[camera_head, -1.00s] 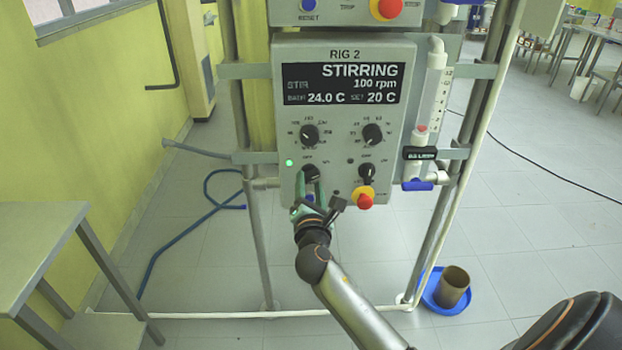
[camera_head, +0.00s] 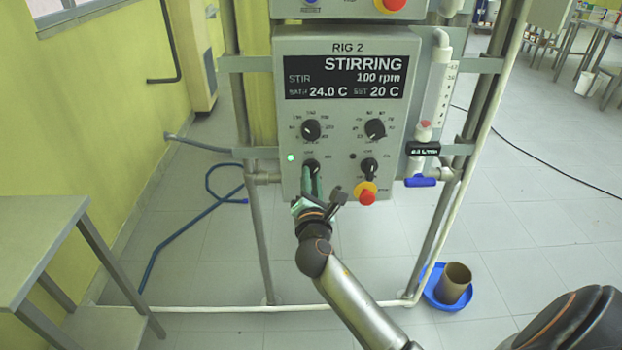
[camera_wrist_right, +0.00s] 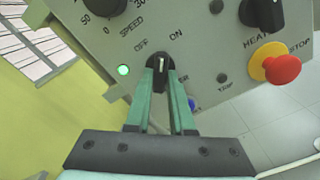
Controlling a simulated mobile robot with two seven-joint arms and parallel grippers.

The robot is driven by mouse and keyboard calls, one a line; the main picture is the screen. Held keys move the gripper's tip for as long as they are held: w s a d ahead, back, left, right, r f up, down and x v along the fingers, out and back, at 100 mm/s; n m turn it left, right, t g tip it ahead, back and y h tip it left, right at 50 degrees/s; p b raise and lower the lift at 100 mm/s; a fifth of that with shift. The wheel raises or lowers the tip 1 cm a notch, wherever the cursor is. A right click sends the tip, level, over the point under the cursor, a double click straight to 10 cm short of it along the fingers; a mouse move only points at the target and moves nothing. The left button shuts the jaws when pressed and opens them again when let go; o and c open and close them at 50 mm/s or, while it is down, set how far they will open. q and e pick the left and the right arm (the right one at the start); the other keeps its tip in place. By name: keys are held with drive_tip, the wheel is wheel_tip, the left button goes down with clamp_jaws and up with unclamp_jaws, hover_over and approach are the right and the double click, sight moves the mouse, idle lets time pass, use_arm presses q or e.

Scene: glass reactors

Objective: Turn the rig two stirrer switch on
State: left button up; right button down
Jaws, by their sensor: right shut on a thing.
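The rig two stirrer switch is a black rotary knob (camera_head: 311,165) at the lower left of the RIG 2 panel (camera_head: 348,215). It also shows in the right wrist view (camera_wrist_right: 161,62), between the labels OFF on its left and ON on its right. Its white mark points roughly up that picture. A green lamp (camera_head: 291,157) beside it is lit. The display (camera_head: 345,78) reads STIRRING, 100 rpm. My right gripper (camera_head: 312,180) reaches up from below, and its green fingers (camera_wrist_right: 161,85) are shut on the knob. My left gripper is not in view.
A red stop button (camera_head: 367,197) on a yellow base sits close right of the gripper. Other knobs (camera_head: 375,129) are above and right. Metal posts and pipes (camera_head: 440,230) frame the panel. A grey table (camera_head: 45,235) stands at left.

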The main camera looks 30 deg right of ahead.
idle(0.4)
drive_tip(key=m, duration=0.4)
drive_tip(key=shift+r+b, duration=0.1)
drive_tip(key=shift+b, duration=0.3)
drive_tip(key=c, duration=0.8)
unclamp_jaws()
